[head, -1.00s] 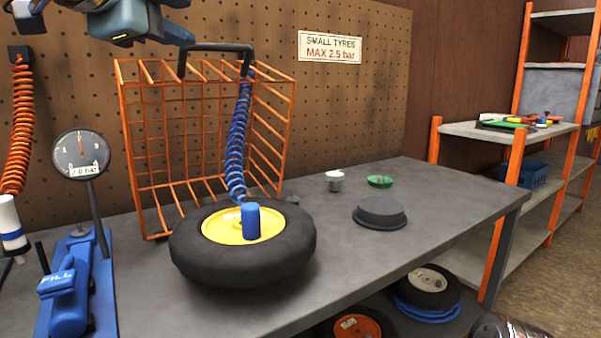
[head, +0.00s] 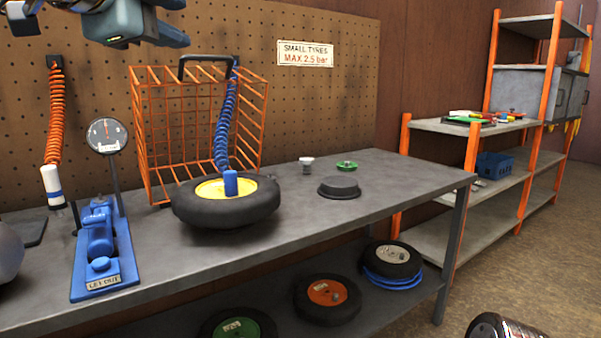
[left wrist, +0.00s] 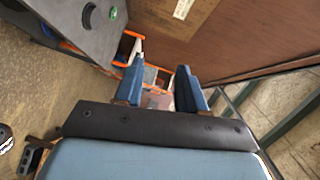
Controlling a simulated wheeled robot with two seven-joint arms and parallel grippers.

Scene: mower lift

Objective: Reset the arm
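My left gripper (head: 176,21) hangs at the top left of the head view, high in front of the pegboard. In the left wrist view its two blue fingers (left wrist: 160,88) stand apart with nothing between them, so it is open and empty. It is clear of the bench and touches nothing I can see. My right gripper cannot be made out. A dark rounded part at the bottom right edge of the head view looks like part of my own body.
A grey bench (head: 300,220) carries a black tyre with yellow hub (head: 225,207), an orange wire rack (head: 150,130), a blue pump with gauge (head: 105,250) and a dark round block (head: 339,187). Several wheels lie below. An orange-post shelf (head: 470,130) stands at the right.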

